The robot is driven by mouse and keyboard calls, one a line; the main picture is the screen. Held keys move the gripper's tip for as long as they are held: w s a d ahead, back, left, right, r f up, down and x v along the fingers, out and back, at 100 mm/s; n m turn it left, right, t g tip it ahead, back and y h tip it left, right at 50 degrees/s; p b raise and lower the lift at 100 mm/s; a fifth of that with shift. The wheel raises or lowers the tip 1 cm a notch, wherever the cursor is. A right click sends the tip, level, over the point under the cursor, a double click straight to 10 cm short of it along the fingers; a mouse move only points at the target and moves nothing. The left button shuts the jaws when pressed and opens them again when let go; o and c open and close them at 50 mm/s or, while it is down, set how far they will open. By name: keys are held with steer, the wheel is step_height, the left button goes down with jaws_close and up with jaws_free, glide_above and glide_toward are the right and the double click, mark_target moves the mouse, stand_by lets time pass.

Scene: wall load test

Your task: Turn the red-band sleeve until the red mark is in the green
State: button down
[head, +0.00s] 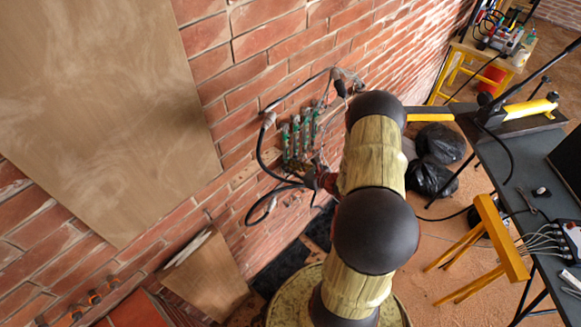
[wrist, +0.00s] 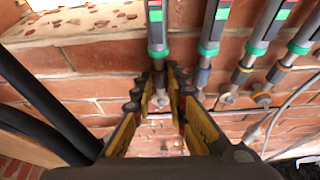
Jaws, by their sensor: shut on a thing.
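Several upright grey rods with green collars stand along the brick wall in the head view (head: 296,135). In the wrist view, the leftmost rod (wrist: 156,28) runs down between the fingers of my gripper (wrist: 160,88). My gripper is shut on the sleeve at this rod's lower end. The fingers cover most of that sleeve, so I cannot make out its red band. I cannot tell where its red mark lies against the green. In the head view my gripper (head: 314,176) is at the lower end of the rods, partly hidden by my arm.
Neighbouring rods (wrist: 210,40) stand close on the right, with coloured bands and round ends below. Black hoses (head: 262,150) loop beside the rods. A wooden board (head: 95,90) covers the wall at left. A dark table (head: 510,165) and yellow trestle (head: 485,245) stand at right.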

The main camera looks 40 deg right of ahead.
steer(key=shift+a+m+h, duration=0.1)
steer(key=shift+m+h, duration=0.4)
steer(key=shift+h, duration=0.1)
steer(key=c, duration=1.8)
jaws_free()
steer(key=shift+o, duration=0.2)
steer(key=v, duration=1.2)
